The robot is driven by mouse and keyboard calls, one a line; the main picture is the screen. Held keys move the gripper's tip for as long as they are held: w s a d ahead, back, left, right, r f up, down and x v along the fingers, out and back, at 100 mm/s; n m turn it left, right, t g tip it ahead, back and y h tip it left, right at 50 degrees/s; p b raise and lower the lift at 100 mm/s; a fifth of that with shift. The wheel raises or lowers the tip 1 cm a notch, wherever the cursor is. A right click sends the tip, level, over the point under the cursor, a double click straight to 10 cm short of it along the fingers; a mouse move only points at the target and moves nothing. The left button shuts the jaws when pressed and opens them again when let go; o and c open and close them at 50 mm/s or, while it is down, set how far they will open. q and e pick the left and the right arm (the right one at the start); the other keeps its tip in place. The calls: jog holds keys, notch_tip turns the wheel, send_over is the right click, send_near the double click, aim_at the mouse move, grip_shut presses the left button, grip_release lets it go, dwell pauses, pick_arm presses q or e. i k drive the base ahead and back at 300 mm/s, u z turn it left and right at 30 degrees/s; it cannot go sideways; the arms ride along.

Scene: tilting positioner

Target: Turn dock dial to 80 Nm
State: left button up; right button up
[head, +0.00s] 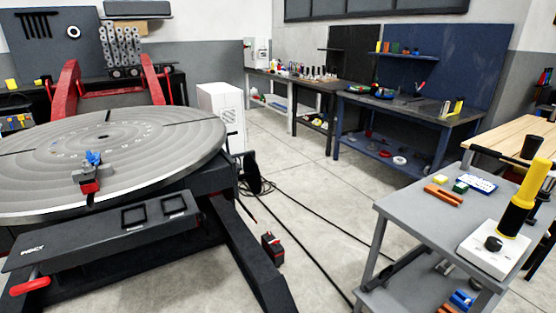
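The dock (497,252) is a white, box-like unit on the top of the grey cart at the right. A round black dial (493,243) sits on its upper face; its markings and setting are too small to read. A yellow tool (524,190) with a black band stands upright and slightly tilted at the dock's back right. Neither of my grippers can be made out in the head view, and nothing is seen touching the dial. Some dark parts at the right edge beside the yellow tool are cut off and unclear.
The grey cart (404,208) also carries orange-brown blocks (443,195), small yellow and green blocks, and a blue-white tray (477,184). The round positioner table (150,165) fills the left. Black cables (308,238) cross the floor between. A wooden bench (510,135) stands behind the cart.

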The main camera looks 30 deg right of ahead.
aim_at(495, 244)
jog(key=z, duration=2.4)
